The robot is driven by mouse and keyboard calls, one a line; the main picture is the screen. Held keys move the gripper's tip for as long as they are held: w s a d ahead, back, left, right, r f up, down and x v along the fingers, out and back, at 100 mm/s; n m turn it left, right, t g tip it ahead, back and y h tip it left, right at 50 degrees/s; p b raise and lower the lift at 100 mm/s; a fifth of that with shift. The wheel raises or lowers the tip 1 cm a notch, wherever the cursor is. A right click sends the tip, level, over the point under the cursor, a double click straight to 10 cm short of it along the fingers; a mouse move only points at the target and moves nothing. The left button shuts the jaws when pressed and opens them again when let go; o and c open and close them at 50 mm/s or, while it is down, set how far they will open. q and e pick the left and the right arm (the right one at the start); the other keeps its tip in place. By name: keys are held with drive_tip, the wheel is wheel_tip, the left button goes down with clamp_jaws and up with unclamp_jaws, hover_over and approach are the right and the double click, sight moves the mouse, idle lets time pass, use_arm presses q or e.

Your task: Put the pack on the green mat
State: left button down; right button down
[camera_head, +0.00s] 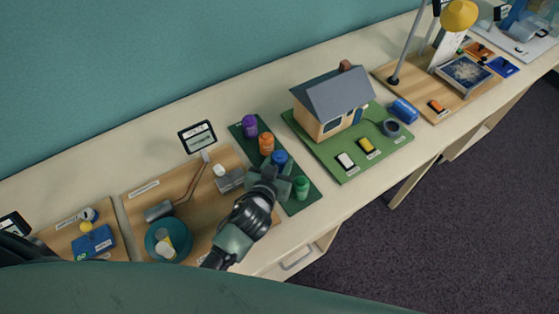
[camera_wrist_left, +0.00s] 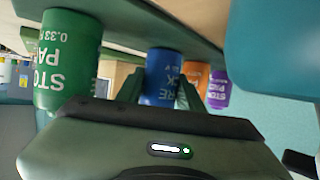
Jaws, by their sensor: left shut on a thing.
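A row of cylindrical packs stands along a dark green mat (camera_head: 304,201): a purple pack (camera_head: 250,126), an orange pack (camera_head: 266,143), a blue pack (camera_head: 280,158) and a green pack (camera_head: 301,187). My left gripper (camera_head: 279,171) reaches over the mat and is shut on the blue pack, which is partly hidden by it. In the left wrist view the blue pack (camera_wrist_left: 162,78) is between my fingers, with the green pack (camera_wrist_left: 68,60) to the left and the orange and purple ones behind. I cannot tell whether the blue pack touches the mat. My right gripper is out of view.
A model house (camera_head: 334,104) on a lighter green board (camera_head: 351,170) stands to the right. A lamp and boards are farther right.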

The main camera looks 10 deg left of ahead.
use_arm(q)
drive_tip(key=shift+f, duration=0.2)
drive_tip(key=c, duration=0.9)
unclamp_jaws()
drive_tip(key=shift+r, duration=0.3)
drive_tip(key=b+v, duration=0.1)
drive_tip(key=v, duration=0.9)
drive_tip(key=shift+s+f+b, duration=0.15)
drive_tip(key=shift+s+b, duration=0.15)
drive_tip(key=shift+b, duration=0.05)
drive_tip(key=shift+v, duration=0.8)
drive_tip(key=shift+w, duration=0.1)
